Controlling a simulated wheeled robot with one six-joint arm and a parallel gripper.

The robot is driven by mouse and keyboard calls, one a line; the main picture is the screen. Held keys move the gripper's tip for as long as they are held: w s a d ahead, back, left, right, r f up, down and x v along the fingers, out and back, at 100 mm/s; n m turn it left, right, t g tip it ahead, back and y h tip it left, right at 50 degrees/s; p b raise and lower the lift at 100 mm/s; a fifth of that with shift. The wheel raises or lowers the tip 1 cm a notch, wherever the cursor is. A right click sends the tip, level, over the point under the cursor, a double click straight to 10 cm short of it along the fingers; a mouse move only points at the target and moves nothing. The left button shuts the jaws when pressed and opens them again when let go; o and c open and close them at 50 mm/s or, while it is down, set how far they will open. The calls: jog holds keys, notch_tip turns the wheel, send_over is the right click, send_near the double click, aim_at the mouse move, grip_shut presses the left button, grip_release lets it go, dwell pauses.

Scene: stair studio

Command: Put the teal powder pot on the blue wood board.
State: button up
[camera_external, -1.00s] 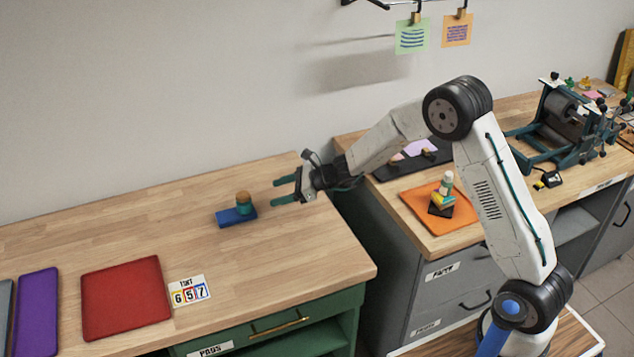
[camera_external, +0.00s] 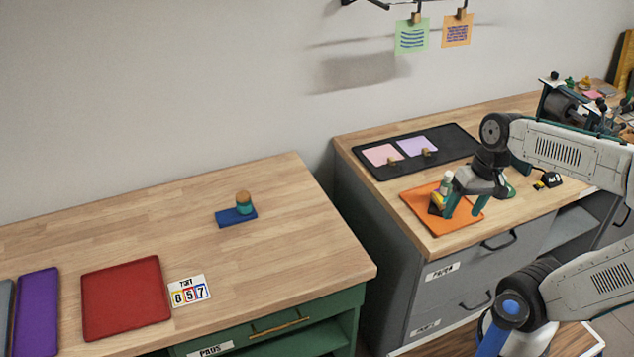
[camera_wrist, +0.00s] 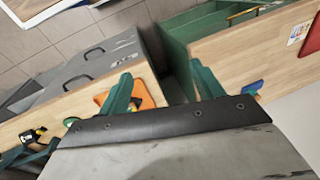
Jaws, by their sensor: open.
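The teal powder pot (camera_external: 244,208), with a brown lid, stands upright on the blue wood board (camera_external: 227,219) on the left table. My gripper (camera_external: 467,205) is far to their right, over the orange mat (camera_external: 420,212) on the right table, with its teal fingers pointing down. The gripper is open, and I see nothing held between the fingers. In the wrist view the two fingers of my gripper (camera_wrist: 163,88) stand wide apart. Part of the blue board (camera_wrist: 250,88) shows beside the right finger there; I cannot make out the pot.
A small stack with a white-capped bottle (camera_external: 446,181) stands on the orange mat, close to my left finger and partly hidden. A black tray (camera_external: 455,143) lies behind. A red mat (camera_external: 125,298), purple mat (camera_external: 38,310) and number card (camera_external: 190,291) lie on the left table.

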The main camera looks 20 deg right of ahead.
jog(key=s+d+n+h, duration=0.1)
jog(key=s+d+h, duration=0.1)
jog(key=s+d, duration=0.2)
jog(key=shift+d+f, duration=0.35)
jog(key=shift+d, duration=0.1)
dwell(0.7)
